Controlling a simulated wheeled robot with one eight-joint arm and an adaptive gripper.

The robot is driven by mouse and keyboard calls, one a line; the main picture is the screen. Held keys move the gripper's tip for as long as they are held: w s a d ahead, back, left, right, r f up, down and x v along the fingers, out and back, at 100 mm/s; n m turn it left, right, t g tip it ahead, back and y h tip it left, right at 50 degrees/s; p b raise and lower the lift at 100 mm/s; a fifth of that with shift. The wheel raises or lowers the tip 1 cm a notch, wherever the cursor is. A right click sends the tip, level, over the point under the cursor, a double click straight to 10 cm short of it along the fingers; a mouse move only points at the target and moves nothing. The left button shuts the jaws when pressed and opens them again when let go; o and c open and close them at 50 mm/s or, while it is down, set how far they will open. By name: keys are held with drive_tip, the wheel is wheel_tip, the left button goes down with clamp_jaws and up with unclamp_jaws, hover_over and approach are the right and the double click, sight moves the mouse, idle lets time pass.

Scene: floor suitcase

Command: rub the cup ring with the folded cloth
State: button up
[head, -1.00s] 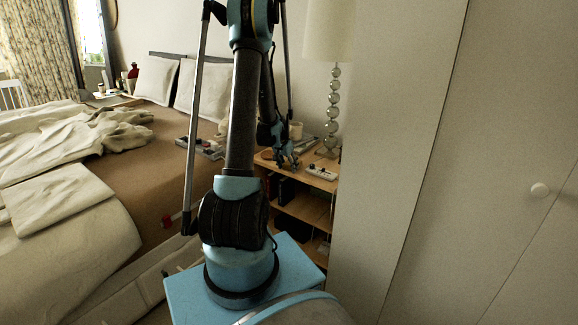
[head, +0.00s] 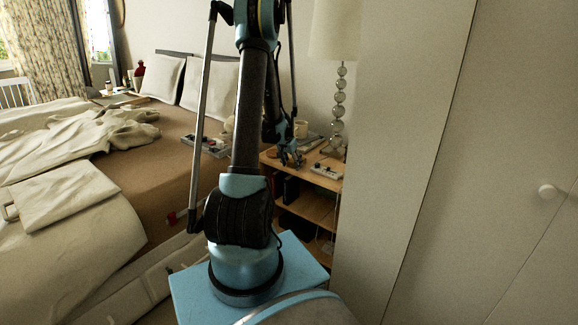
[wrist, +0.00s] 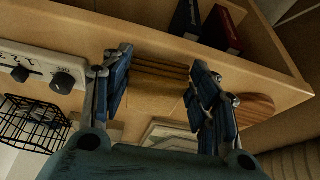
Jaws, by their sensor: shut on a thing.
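My gripper (head: 290,157) is over the top of the wooden bedside stand (head: 315,206) in the head view, small and partly behind my arm. In the wrist view, the two dark blue fingers of my gripper (wrist: 160,92) are apart, with a tan, layered piece between them. This looks like the folded cloth (wrist: 155,101), and the fingers are shut on it. Whether the cloth touches the stand top cannot be told. I cannot make out the cup ring in either view.
A white box with knobs (head: 327,171) sits at the stand's front edge; it also shows in the wrist view (wrist: 40,66). A lamp (head: 338,105) and a pale mug (head: 300,129) stand behind. A wire basket (wrist: 32,123) is nearby. A tall wardrobe (head: 480,160) closes the right; the bed (head: 160,185) lies left.

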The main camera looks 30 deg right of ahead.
drive_tip(key=shift+w+d, duration=0.45)
drive_tip(key=shift+d, duration=0.65)
drive_tip(key=shift+w+d, duration=0.5)
drive_tip(key=shift+d, duration=0.6)
drive_tip(key=shift+w+d, duration=0.45)
drive_tip(key=shift+d, duration=0.65)
drive_tip(key=shift+c, duration=0.4)
drive_tip(key=shift+f, duration=0.15)
drive_tip(key=shift+s+a+r, duration=0.1)
drive_tip(key=shift+s+a, duration=0.3)
drive_tip(key=shift+a, duration=0.55)
drive_tip(key=shift+s+a+r, duration=0.1)
drive_tip(key=shift+s+a, duration=0.3)
drive_tip(key=shift+a, duration=0.6)
drive_tip(key=shift+s+a, duration=0.4)
drive_tip(key=shift+a, duration=0.55)
drive_tip(key=shift+s+a+f, duration=0.1)
drive_tip(key=shift+s+a, duration=0.2)
drive_tip(key=shift+a, duration=0.45)
drive_tip(key=shift+s+a+f, duration=0.1)
drive_tip(key=shift+s+a, duration=0.2)
drive_tip(key=shift+a, duration=0.4)
drive_tip(key=shift+r, duration=0.15)
drive_tip(key=shift+r, duration=2.9)
